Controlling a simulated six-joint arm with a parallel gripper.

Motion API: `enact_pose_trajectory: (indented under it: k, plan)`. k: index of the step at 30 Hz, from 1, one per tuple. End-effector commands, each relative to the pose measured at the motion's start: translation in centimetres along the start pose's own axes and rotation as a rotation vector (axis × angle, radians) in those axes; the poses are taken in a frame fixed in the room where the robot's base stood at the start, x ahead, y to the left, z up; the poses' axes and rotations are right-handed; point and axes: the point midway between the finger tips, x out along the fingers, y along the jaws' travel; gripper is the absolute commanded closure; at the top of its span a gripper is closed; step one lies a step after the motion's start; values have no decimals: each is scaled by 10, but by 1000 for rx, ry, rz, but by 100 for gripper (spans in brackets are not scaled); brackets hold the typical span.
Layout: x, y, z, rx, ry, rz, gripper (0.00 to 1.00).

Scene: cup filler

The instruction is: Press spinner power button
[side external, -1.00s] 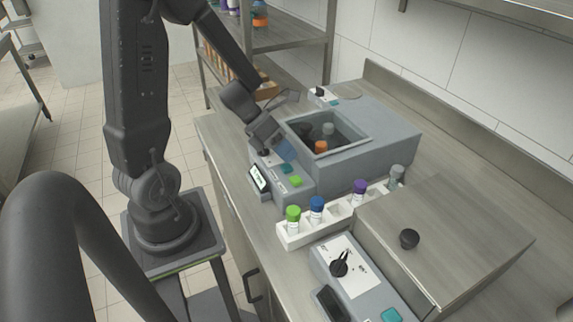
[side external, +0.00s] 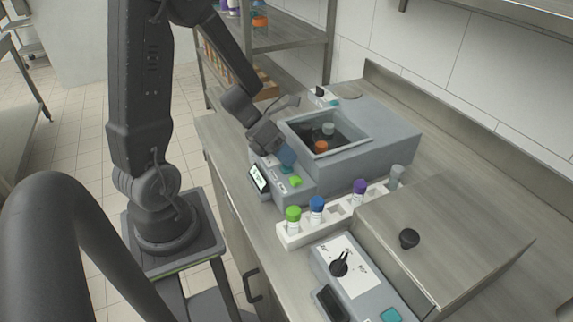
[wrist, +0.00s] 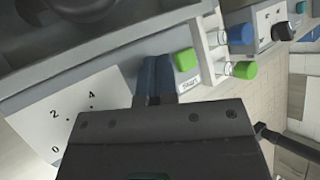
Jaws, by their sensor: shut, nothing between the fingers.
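The spinner (side external: 385,145) is a grey box with an open top chamber and a sloped front panel. Its panel has a lit screen (side external: 259,178) and a green button (side external: 296,181). In the wrist view the green button (wrist: 186,59) sits above a "Start" label, just right of my fingertips. A small teal button on the panel is largely hidden by my fingers in the side view. My gripper (side external: 287,159) is shut and empty, its blue fingertips (wrist: 155,75) low over the panel. I cannot tell whether they touch it.
A white rack (side external: 296,236) with capped tubes stands in front of the spinner. A second machine with a black knob (side external: 339,264) and a flat lid (side external: 450,235) is nearer. Capped tubes, one orange (side external: 321,147), sit in the spinner's chamber.

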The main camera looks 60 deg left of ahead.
Motion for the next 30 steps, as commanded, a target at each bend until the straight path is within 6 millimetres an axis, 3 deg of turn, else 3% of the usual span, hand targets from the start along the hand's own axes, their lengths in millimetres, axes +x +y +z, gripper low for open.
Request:
enact_pose_trajectory:
  k: [25,30]
  plan:
    - [-10,-7,7,1,0,0,100]
    - [-19,-14,14,4,-3,1,100]
